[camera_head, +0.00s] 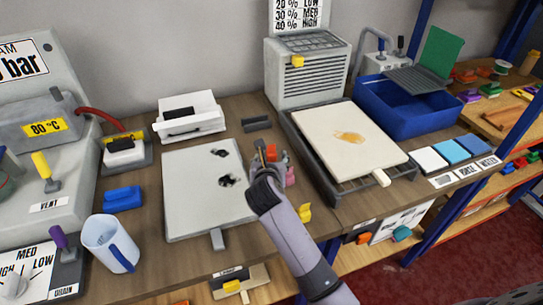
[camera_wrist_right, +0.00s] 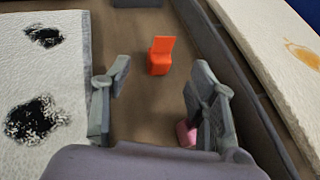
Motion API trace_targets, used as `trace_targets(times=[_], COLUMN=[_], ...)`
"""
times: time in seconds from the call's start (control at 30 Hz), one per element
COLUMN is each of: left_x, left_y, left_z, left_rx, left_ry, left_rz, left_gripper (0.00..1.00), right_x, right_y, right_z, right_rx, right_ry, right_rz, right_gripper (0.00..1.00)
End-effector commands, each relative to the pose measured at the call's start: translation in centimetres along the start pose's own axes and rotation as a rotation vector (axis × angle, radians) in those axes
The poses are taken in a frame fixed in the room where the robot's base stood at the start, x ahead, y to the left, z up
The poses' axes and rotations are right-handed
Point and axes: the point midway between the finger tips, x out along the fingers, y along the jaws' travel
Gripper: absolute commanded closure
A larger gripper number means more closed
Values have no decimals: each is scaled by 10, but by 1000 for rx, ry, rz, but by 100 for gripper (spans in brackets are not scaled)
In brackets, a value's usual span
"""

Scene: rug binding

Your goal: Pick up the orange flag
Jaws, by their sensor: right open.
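The orange flag (camera_wrist_right: 160,55) stands on the brown table top in the right wrist view, a small bent orange piece. It also shows in the head view (camera_head: 271,152), between a white board with black stains and a white board with an orange stain. My right gripper (camera_wrist_right: 163,82) is open and empty, with its fingers apart. In the wrist view, the flag appears just beyond the fingertips, in line with the gap between them. In the head view, my right gripper (camera_head: 270,163) partly covers the area around the flag. My left gripper is in neither view.
The black-stained board (camera_head: 195,190) lies left of the gripper; the orange-stained board (camera_head: 350,140) lies on a dark tray to its right. A pink piece (camera_wrist_right: 186,134) is beside the right finger. A yellow piece (camera_head: 304,212) stands near the front edge. A dark block (camera_head: 256,124) lies behind.

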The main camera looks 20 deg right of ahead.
Motion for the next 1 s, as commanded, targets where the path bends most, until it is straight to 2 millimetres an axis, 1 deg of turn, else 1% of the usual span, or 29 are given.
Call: trace_targets(times=[0.03,0.07,0.17,0.3,0.4,0.5,0.77,1.0], left_x=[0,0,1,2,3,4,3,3], left_y=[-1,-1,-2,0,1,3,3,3], left_z=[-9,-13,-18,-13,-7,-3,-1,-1], left_rx=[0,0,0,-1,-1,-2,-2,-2], left_ry=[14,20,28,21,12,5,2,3], left_rz=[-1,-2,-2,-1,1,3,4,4], left_gripper=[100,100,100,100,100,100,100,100], right_x=[2,4,16,39,52,58,60,59], right_y=[0,0,0,0,0,0,0,0], right_z=[0,0,0,0,0,0,0,0], right_rx=[0,0,0,0,0,1,1,0], right_ry=[1,1,1,2,1,1,0,1], right_rz=[0,0,-2,-2,-1,0,0,0], right_gripper=[47,47,47,47,47,47,47,63])
